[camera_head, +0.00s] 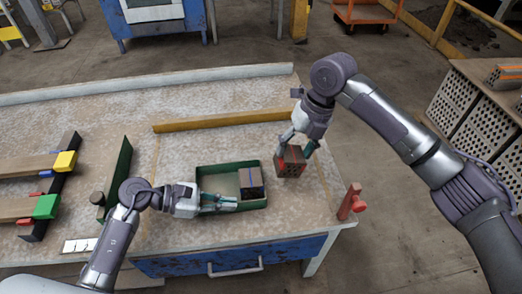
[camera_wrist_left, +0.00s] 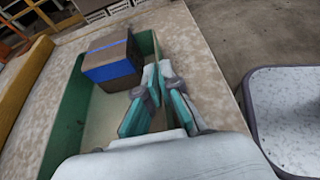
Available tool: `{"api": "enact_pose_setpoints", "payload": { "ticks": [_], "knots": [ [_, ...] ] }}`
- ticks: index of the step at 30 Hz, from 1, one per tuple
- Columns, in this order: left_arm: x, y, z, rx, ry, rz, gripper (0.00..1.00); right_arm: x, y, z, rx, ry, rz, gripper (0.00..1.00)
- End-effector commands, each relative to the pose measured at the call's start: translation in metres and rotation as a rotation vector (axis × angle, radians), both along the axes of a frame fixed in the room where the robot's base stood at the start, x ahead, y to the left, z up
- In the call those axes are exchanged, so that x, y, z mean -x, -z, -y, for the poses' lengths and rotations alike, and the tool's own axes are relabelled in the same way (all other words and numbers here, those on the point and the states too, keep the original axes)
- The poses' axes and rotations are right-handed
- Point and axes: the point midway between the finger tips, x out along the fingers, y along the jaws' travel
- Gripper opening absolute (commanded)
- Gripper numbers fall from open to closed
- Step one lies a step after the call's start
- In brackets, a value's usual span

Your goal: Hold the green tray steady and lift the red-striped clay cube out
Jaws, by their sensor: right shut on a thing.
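The green tray (camera_head: 203,172) sits near the front edge of the workbench; its wall also shows in the left wrist view (camera_wrist_left: 70,118). A cube with a blue stripe (camera_head: 251,184) is inside its right part, and shows in the left wrist view (camera_wrist_left: 112,62). I cannot tell whether this cube touches the bench.
A red post-like tool (camera_head: 351,202) stands at the bench's right corner. A yellow-brown bar (camera_head: 205,121) lies behind the tray. A rack with yellow and green blocks (camera_head: 45,206) and a green panel (camera_head: 118,175) are at left. Perforated bricks (camera_head: 465,115) are stacked at far right.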

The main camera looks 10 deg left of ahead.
Motion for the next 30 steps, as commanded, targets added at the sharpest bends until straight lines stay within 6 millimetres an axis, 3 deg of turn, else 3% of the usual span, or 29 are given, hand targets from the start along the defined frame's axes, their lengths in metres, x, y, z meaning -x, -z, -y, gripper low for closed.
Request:
{"api": "enact_pose_setpoints", "payload": {
  "ticks": [1,8,19,25,30],
  "knots": [
    [0.0,0.0,0.0,-0.001,0.0,0.0,0.0,-0.004,-0.01,0.006,0.058,-0.007,0.028,0.27],
    [0.0,0.0,0.0,-0.001,0.0,0.0,0.0,-0.01,-0.018,0.032,0.218,-0.005,0.07,0.27],
    [0.0,0.0,0.0,-0.001,0.0,0.0,0.0,-0.012,-0.02,0.037,0.251,-0.005,0.077,0.27],
    [0.0,0.0,0.0,-0.001,0.0,0.0,0.34,-0.012,-0.02,0.037,0.25,-0.005,0.077,0.27],
    [0.0,0.0,0.0,-0.001,0.0,0.0,0.35,-0.012,-0.02,0.036,0.249,-0.005,0.076,0.27]
  ]
}}
